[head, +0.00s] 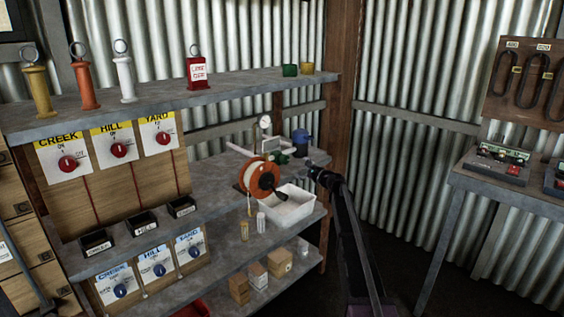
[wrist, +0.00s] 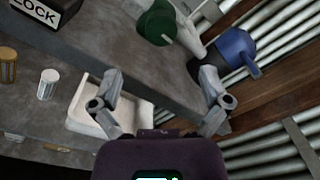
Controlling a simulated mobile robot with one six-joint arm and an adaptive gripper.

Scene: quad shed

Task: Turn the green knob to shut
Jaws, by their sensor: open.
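The green knob (wrist: 155,25) shows near the top of the wrist view, on a pale pipe fitting above the grey bench. In the head view a small green part (head: 283,159) at the pipework beside the bench's right end looks like the same knob. My gripper (wrist: 160,100) is open and empty, its two fingers spread wide below the knob in the wrist view and apart from it. In the head view my gripper (head: 318,174) is at the bench's right edge, right of the green part. The knob's exact turn position cannot be told.
A blue jug-like thing (wrist: 236,48) stands close right of the knob. A white tray (head: 288,210) and an orange reel (head: 260,179) sit left of my gripper. A pressure gauge (head: 265,122) tops the pipework. A wooden post (head: 339,75) and corrugated wall stand behind.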

